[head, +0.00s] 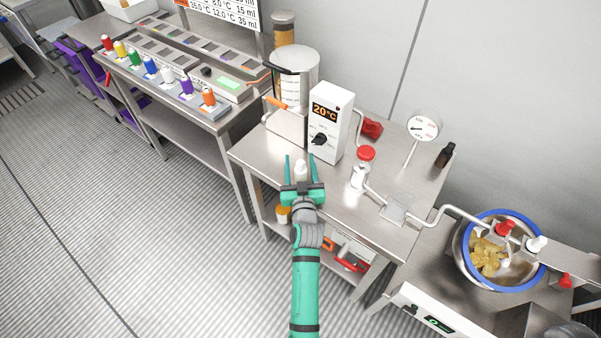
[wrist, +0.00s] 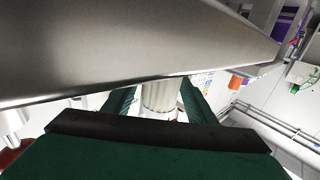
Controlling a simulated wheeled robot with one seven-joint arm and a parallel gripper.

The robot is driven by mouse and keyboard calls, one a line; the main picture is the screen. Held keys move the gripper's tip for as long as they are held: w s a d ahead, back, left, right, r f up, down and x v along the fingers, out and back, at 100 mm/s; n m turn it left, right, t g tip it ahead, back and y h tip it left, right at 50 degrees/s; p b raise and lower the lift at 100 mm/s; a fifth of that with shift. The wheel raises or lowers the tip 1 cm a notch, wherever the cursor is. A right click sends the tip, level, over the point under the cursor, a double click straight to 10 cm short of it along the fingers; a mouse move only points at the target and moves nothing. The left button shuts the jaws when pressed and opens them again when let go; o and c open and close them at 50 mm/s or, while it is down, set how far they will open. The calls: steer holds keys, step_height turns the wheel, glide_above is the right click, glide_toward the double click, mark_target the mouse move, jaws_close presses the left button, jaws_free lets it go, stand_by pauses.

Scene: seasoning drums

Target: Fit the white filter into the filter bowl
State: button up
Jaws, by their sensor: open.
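My gripper (head: 301,170) is open at the front part of the steel table, its green fingers pointing away from me. A small white cylinder (head: 300,172), seemingly the white filter, shows between the fingers. In the wrist view, a pale cylinder (wrist: 160,95) also shows between the two green fingers; I cannot tell whether they touch it. A red-capped, whitish housing (head: 360,175) stands upright to the right of the gripper, joined to a pipe. I cannot tell for sure which part is the filter bowl. A broad steel surface fills the top of the wrist view.
A white control box (head: 331,122) reading 20°C stands behind the gripper, beside a steel tank (head: 297,75). A gauge (head: 423,127) and a dark bottle (head: 445,155) stand at the right. A blue-rimmed bowl (head: 463,238) is farther right. The lower shelf holds red-handled items (head: 348,264).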

steer(key=shift+c, duration=0.2)
steer(key=c, duration=1.1)
steer(key=shift+r, duration=0.1)
